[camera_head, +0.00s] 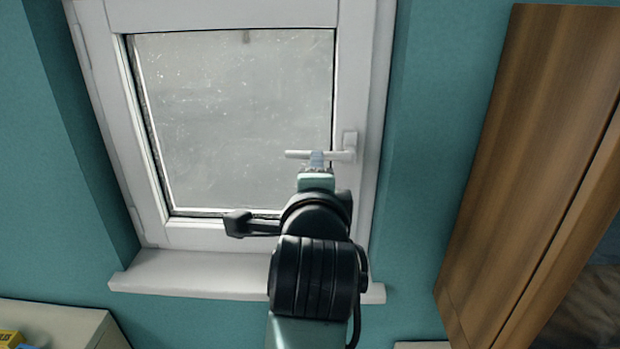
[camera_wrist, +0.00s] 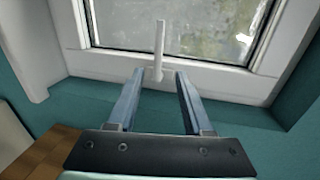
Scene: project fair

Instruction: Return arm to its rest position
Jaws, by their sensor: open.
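My gripper (camera_wrist: 157,90) is open, with its two fingers apart in the wrist view. In the head view my gripper (camera_head: 317,158) is seen from behind at the window handle, and the arm hides part of the frame and sill. The white window handle (camera_wrist: 159,45) stands in line with the gap between the fingers in the wrist view. In the head view the handle (camera_head: 345,150) lies horizontally, pointing left from the right side of the window frame. I cannot tell whether the fingers touch it. Nothing is held.
The white window (camera_head: 235,115) looks closed in a teal wall (camera_head: 420,230). A white sill (camera_head: 190,272) juts out below. A tall wooden cabinet (camera_head: 540,130) stands at the right. A pale surface (camera_head: 60,322) with a yellow item (camera_head: 10,339) is at the lower left.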

